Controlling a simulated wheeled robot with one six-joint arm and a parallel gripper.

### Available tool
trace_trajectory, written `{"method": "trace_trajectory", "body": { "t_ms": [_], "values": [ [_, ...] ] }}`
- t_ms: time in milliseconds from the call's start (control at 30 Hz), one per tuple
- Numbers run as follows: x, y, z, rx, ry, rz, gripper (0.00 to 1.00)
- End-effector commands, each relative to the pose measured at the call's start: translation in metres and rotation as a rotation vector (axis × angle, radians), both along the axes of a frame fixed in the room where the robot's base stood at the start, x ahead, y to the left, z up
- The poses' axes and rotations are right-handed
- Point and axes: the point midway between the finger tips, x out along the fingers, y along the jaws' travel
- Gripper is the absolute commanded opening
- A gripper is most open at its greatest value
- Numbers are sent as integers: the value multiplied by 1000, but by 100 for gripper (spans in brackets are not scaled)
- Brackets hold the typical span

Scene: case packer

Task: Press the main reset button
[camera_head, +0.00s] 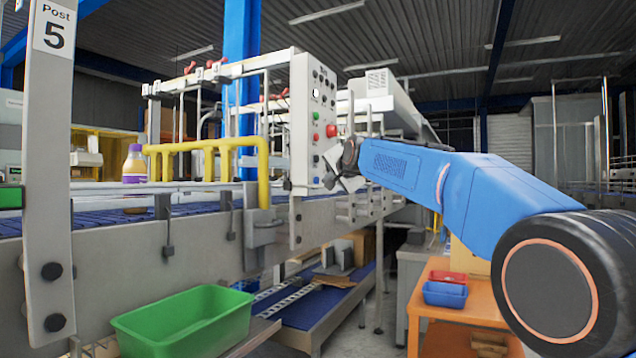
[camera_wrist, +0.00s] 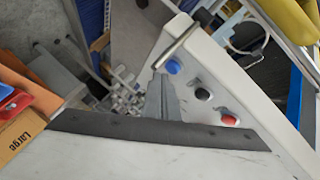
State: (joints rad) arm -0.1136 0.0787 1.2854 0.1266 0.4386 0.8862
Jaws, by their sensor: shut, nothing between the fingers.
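The control panel (camera_head: 312,80) is an upright light-grey box face with rows of small buttons, standing beside the conveyor in the head view. It carries dark buttons near the top, a green button (camera_head: 316,116), a large red button (camera_head: 331,131) and a blue button (camera_head: 316,159) low down. Labels are too small to read, so I cannot tell which one is the main reset. My gripper (camera_head: 337,171) is shut and empty at the panel's lower right; contact is unclear. The wrist view shows a blue button (camera_wrist: 173,67), a black button (camera_wrist: 203,94) and a red button (camera_wrist: 229,120).
A yellow rail (camera_head: 215,146) and the conveyor side (camera_head: 110,255) lie left of the panel. A green bin (camera_head: 185,322) sits below, and an orange table (camera_head: 445,310) with red and blue trays is under my arm.

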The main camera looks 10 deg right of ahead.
Motion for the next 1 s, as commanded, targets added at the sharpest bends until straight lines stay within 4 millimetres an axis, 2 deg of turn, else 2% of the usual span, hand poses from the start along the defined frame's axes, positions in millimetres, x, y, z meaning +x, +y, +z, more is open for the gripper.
{"method": "trace_trajectory", "body": {
  "t_ms": [467,1000],
  "values": [
    [-4,-5,0,0,0,0,0],
    [-28,-39,0,1,1,-1,0]
  ]
}}
